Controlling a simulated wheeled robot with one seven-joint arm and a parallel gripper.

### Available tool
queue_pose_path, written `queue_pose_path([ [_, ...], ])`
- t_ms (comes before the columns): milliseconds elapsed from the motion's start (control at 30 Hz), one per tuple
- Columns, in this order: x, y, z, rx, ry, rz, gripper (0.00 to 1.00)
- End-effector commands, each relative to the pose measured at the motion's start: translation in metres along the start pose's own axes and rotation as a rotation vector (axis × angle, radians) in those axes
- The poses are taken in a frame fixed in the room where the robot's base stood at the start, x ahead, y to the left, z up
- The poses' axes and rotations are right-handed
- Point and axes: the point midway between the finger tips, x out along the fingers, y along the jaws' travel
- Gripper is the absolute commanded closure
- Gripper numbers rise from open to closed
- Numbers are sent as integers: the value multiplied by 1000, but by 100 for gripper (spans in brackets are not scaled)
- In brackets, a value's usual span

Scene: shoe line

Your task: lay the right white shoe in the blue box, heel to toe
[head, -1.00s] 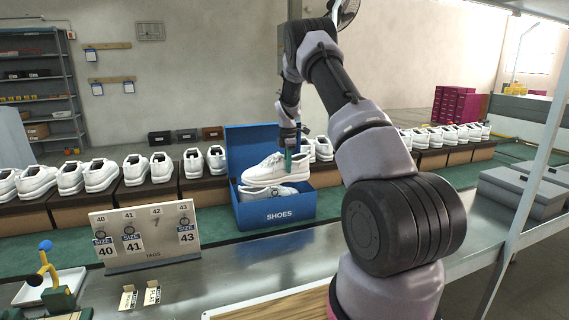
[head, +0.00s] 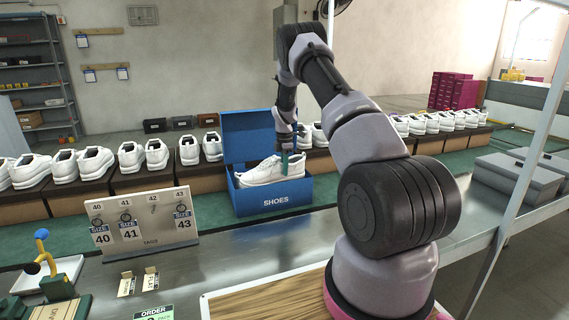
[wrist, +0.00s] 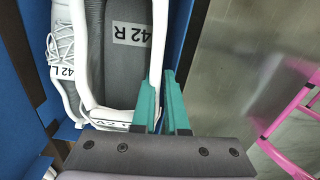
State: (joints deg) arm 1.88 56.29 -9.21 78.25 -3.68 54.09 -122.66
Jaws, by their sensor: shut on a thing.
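The right white shoe (head: 270,171), toe to the left, is low in the open blue box (head: 275,200), its upper part showing above the front wall. Its grey insole is marked 42 R in the wrist view (wrist: 117,68). My gripper (head: 286,160) is shut on the shoe's side wall near the heel; the teal fingers also show in the wrist view (wrist: 160,88). Whether the right shoe touches the box floor is hidden.
The box lid (head: 247,134) stands open at the back. Rows of white shoes on brown boxes line the counter behind, left (head: 95,162) and right (head: 440,122). A tag stand (head: 145,225) is in front at left.

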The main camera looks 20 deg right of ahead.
Motion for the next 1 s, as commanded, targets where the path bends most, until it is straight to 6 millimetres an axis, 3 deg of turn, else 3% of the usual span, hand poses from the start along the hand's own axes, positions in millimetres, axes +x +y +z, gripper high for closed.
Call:
queue_pose_path([
  [600, 61, 0, 0, 1, 0, 0, 100],
  [1000, 81, 1, 0, 0, -1, 2, 100],
])
